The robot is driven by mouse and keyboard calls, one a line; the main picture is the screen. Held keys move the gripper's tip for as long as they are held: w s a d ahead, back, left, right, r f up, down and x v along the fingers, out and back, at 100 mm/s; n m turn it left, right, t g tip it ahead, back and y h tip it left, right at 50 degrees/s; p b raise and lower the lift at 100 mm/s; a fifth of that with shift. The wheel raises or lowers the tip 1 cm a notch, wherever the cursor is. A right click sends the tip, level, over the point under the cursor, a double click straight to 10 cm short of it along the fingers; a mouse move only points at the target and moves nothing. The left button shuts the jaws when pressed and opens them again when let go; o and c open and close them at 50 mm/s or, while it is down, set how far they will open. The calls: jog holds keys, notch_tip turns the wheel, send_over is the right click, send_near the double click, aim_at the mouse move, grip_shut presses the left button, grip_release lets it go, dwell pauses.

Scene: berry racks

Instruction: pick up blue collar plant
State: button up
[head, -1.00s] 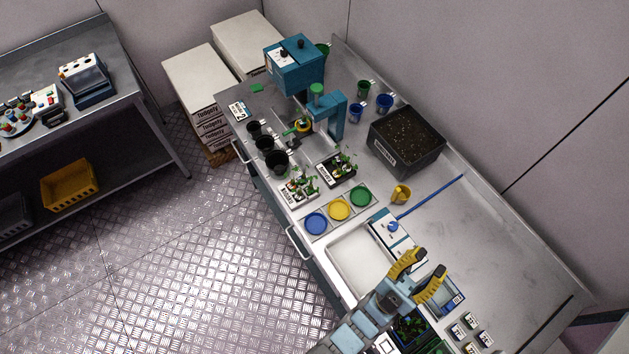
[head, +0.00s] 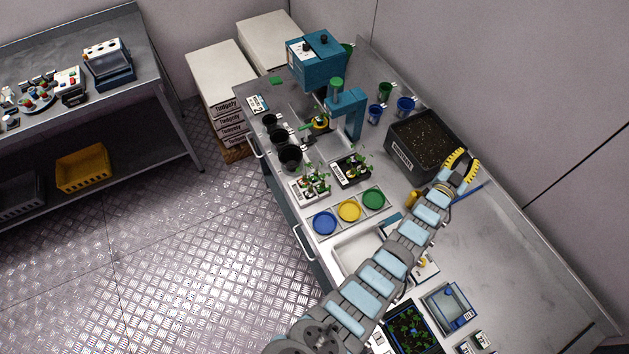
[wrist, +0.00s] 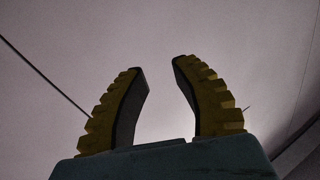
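Small green plants stand in a white tray (head: 300,196) and a black tray (head: 340,184) on the bench in the head view. Their collars are too small for me to tell a blue one for certain. More green seedlings fill a dark tray (head: 410,330) at the front, partly beside my arm. My gripper (head: 462,163) is raised near the back edge of the bench, right of the dark soil bin. The wrist view shows its two yellow ribbed fingers apart with nothing between them (wrist: 160,85), only wall behind.
A soil bin (head: 400,163) stands at the back. Blue, yellow (head: 348,210) and green discs lie in front of the plant trays. Black pots (head: 290,156) line the left edge, near a teal machine (head: 318,62). The right bench surface (head: 510,260) is mostly clear.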

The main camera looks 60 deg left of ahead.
jog(key=a+f+g+h+b, duration=0.15)
jog(key=a+f+g, duration=0.4)
jog(key=a, duration=0.85)
jog(key=s+a+g+b, duration=0.1)
jog(key=a, duration=0.1)
jog(key=s+a+f+g, duration=0.1)
jog(key=s+a, duration=0.1)
jog(key=a, duration=0.1)
jog(key=s+a+f+g+b, duration=0.1)
jog(key=s+a+g, duration=0.1)
jog(key=shift+s+a+f+h+b, duration=0.15)
jog(key=shift+s+a+h+b, duration=0.05)
jog(key=shift+h+b, duration=0.15)
jog(key=s+a+g+h+b, duration=0.1)
jog(key=s+a+g+h, duration=0.2)
jog(key=s, duration=0.5)
notch_tip(320, 180, up, 3)
jog(key=n+g+h+b, duration=0.1)
jog(key=g+h+b, duration=0.2)
jog(key=g+b, duration=0.2)
send_over(316, 172)
jog(key=shift+a+f+p, duration=0.1)
jog(key=shift+f+p, duration=0.6)
jog(key=shift+f, duration=3.9)
jog(key=shift+f, duration=0.1)
